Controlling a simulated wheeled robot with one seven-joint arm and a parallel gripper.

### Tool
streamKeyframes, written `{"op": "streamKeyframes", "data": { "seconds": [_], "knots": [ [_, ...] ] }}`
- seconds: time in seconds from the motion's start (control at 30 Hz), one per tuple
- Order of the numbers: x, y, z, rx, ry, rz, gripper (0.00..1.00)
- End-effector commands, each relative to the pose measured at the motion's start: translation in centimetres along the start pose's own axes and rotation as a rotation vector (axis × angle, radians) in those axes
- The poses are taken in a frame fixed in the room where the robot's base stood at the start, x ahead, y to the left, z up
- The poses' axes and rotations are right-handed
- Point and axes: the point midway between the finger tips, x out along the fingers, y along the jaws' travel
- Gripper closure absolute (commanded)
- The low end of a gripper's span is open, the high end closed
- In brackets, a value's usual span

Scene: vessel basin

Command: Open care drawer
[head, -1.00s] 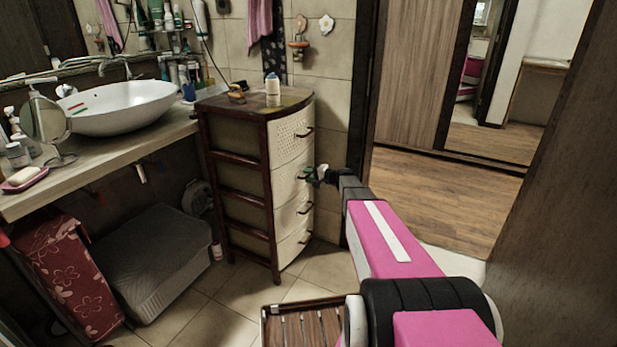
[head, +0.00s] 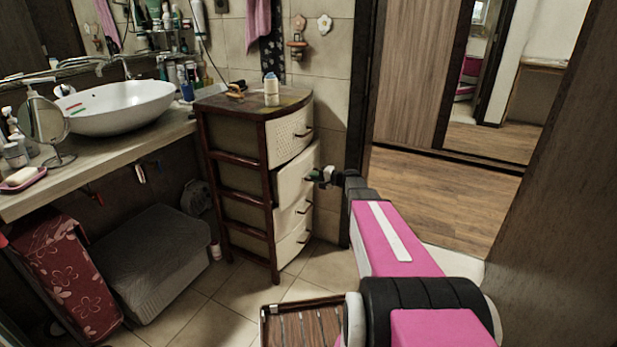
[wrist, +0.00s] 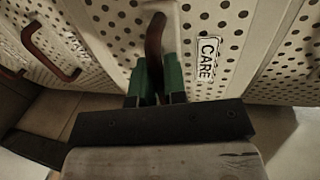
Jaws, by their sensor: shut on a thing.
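The care drawer (head: 297,175) is the second drawer from the top in the brown-framed cabinet (head: 240,110). It stands slightly out from the cabinet front. In the wrist view its white perforated front (wrist: 222,22) carries a "CARE" label (wrist: 207,61). Its dark curved handle (wrist: 155,42) lies between the green fingers of my gripper (wrist: 157,80). My gripper is shut on that handle. In the head view my gripper (head: 322,176) is small at the drawer's right side, and the handle is mostly hidden there.
Other drawers sit above (head: 290,136) and below (head: 292,212), with their own handles. A white bottle (head: 272,92) stands on the cabinet top. A slatted wooden item (head: 305,322) lies on the floor in front.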

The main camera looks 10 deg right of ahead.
Motion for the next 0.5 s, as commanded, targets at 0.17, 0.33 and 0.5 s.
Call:
{"op": "streamKeyframes", "data": {
  "seconds": [0.17,0.33,0.5],
  "knots": [
    [-4.8,1.0,0.2,0.002,0.004,0.001,1.0],
    [-9.4,1.9,0.2,0.001,0.003,0.002,1.0],
    [-13.9,2.8,0.1,0.001,0.003,0.001,1.0]
  ]
}}
